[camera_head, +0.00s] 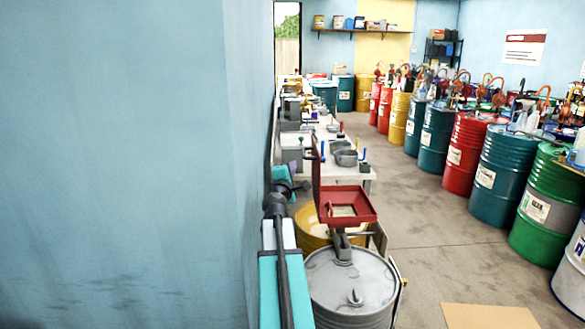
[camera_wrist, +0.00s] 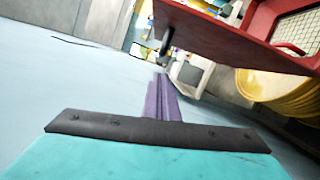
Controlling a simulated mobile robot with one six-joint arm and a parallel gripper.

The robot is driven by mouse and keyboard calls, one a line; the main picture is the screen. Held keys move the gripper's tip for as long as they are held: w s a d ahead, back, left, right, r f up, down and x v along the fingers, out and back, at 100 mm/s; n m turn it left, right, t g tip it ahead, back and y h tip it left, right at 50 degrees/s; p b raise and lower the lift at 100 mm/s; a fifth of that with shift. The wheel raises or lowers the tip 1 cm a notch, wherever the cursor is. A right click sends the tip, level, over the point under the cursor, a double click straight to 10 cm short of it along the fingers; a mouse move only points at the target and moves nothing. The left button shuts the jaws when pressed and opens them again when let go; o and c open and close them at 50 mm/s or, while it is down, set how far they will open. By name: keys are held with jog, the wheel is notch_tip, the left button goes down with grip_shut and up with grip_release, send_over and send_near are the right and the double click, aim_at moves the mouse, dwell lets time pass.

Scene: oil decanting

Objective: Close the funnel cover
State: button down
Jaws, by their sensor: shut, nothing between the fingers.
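The red square funnel (camera_head: 372,207) sits on top of a grey drum (camera_head: 335,290). Its red cover (camera_head: 316,175) stands upright, open, along the funnel's left side, seen nearly edge-on. In the wrist view the cover (camera_wrist: 225,32) is a dark red panel across the upper part, with the funnel (camera_wrist: 262,22) and its mesh beyond on the right. My gripper (camera_head: 294,169) is left of the cover, on its outer side near the wall. In the wrist view its purple fingers (camera_wrist: 163,85) are together and empty, below the cover's lower left edge. I cannot tell whether they touch it.
A blue wall (camera_head: 150,150) runs close along the left of my arm. A yellow drum (camera_head: 312,232) stands behind the grey one. White tables (camera_head: 335,172) with pots and tools stand farther back. Coloured drums line the right side, with clear floor (camera_head: 425,225) between.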

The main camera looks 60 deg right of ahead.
jog(key=p+x, duration=0.2)
jog(key=x, duration=0.6)
jog(key=shift+d, duration=0.4)
jog(key=shift+w, duration=0.15)
dwell(0.3)
